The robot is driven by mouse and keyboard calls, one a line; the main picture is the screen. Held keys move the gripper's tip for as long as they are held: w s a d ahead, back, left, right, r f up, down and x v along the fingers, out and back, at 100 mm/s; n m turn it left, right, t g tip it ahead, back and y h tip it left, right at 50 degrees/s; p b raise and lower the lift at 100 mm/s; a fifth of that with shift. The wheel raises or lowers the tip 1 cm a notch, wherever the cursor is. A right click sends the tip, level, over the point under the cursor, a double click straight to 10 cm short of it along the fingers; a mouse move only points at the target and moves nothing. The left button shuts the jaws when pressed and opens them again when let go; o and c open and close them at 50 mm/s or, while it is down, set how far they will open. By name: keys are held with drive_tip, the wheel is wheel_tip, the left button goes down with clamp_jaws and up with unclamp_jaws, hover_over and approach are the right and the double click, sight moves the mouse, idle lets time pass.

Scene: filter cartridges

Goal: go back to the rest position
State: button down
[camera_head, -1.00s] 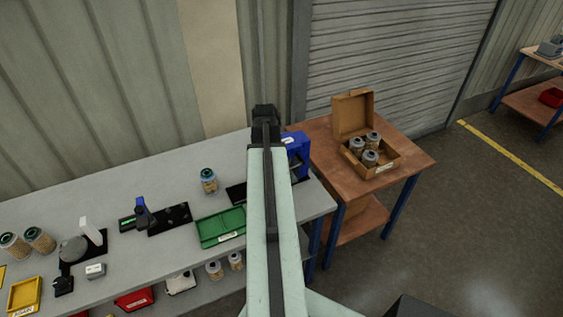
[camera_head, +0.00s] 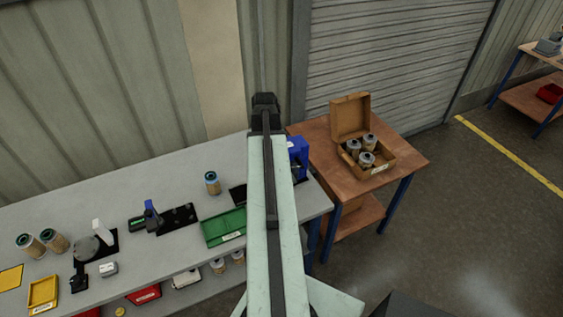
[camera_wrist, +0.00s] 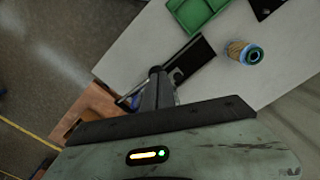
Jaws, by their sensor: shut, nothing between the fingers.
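My gripper (camera_head: 265,103) is at the far end of my raised, pale green arm in the head view. In the wrist view its dark fingers (camera_wrist: 157,85) are together with nothing between them. It is above the grey workbench (camera_head: 160,170), apart from everything on it. A single filter cartridge (camera_head: 212,183) with a blue-rimmed top stands on the bench left of my arm; it also shows in the wrist view (camera_wrist: 245,53). Two more cartridges (camera_head: 41,243) are at the bench's left end.
An open cardboard box (camera_head: 383,172) holding several cartridges stands on a wooden table (camera_head: 410,157) at right. A green tray (camera_head: 224,228), a blue device (camera_head: 298,150), a black fixture (camera_head: 178,218) and a yellow bin (camera_head: 43,293) are on the bench. The floor at right (camera_head: 440,240) is clear.

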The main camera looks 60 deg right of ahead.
wheel_tip(320, 180, up, 3)
drive_tip(key=shift+f+p, duration=0.2)
drive_tip(key=shift+p, duration=0.7)
drive_tip(key=shift+f, duration=0.1)
drive_tip(key=shift+w+a+f, duration=0.15)
drive_tip(key=shift+w, duration=0.05)
drive_tip(key=w+a+f+n+b, duration=0.3)
drive_tip(key=w+a+f+b, duration=0.2)
drive_tip(key=w+a, duration=0.55)
drive_tip(key=w+a+f+n+b, duration=0.45)
drive_tip(key=w+a, duration=0.25)
drive_tip(key=a, duration=0.6)
drive_tip(key=w+a+f+n+b, duration=0.1)
drive_tip(key=a+f+n+b, duration=0.1)
drive_tip(key=a, duration=1)
drive_tip(key=w+a+f+n+b, duration=0.2)
drive_tip(key=a+f+b, duration=0.3)
drive_tip(key=a, duration=0.8)
drive_tip(key=shift+w+a+f+n+b, duration=0.15)
drive_tip(key=shift+a+n+b, duration=0.2)
drive_tip(key=shift+n, duration=0.5)
